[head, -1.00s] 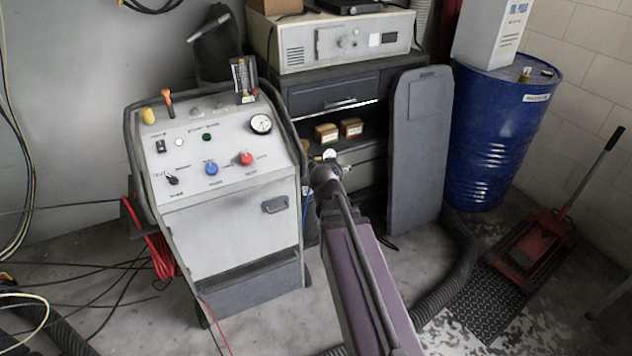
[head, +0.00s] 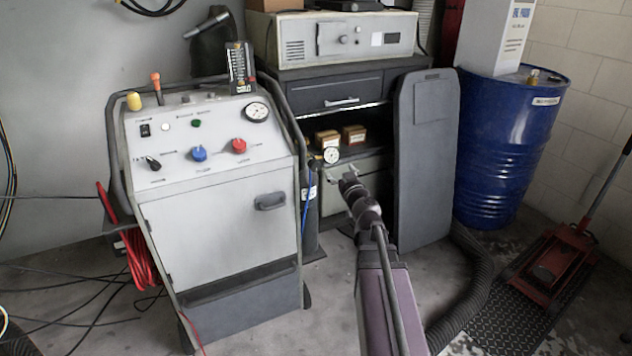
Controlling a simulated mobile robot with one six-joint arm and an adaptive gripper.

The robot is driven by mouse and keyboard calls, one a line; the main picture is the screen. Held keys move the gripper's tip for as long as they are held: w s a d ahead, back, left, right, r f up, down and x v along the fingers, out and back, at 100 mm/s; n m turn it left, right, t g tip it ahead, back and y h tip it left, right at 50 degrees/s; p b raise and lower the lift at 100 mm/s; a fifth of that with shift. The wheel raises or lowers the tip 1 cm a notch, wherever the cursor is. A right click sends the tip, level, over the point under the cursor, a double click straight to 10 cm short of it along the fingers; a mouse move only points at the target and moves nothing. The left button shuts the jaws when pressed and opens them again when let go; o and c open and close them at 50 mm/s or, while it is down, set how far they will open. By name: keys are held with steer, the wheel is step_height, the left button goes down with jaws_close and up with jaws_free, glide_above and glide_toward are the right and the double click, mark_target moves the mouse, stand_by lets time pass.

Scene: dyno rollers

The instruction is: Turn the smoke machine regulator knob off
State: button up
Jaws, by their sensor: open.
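The grey smoke machine (head: 222,225) stands at the left with a sloped control panel (head: 170,131) on top. The panel carries a black pointer knob (head: 153,163), a blue knob (head: 199,153), a red knob (head: 239,146) and a round gauge (head: 257,111). Another small gauge (head: 331,155) shows just right of the machine, above a dark bottle (head: 309,200). Which knob is the regulator knob, I cannot tell from labels. My gripper (head: 337,174) is open and empty, just below the small gauge in the picture, right of the machine. Contact with anything there cannot be told.
A dark cabinet (head: 322,96) with a grey box unit (head: 345,37) stands behind. A dark panel (head: 425,190) leans to the right of my arm. A blue drum (head: 505,150) and red floor jack (head: 550,266) are further right. Hoses and cables lie on the floor.

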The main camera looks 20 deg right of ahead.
steer(key=f+y+b, duration=0.1)
steer(key=f+n+y+b, duration=0.1)
steer(key=f, duration=0.1)
steer(key=f+n+y+b, duration=0.1)
steer(key=f, duration=0.1)
steer(key=shift+s+a+f+g, duration=0.2)
steer(key=shift+a+g, duration=0.1)
steer(key=shift+a, duration=0.05)
steer(key=shift+w, duration=0.1)
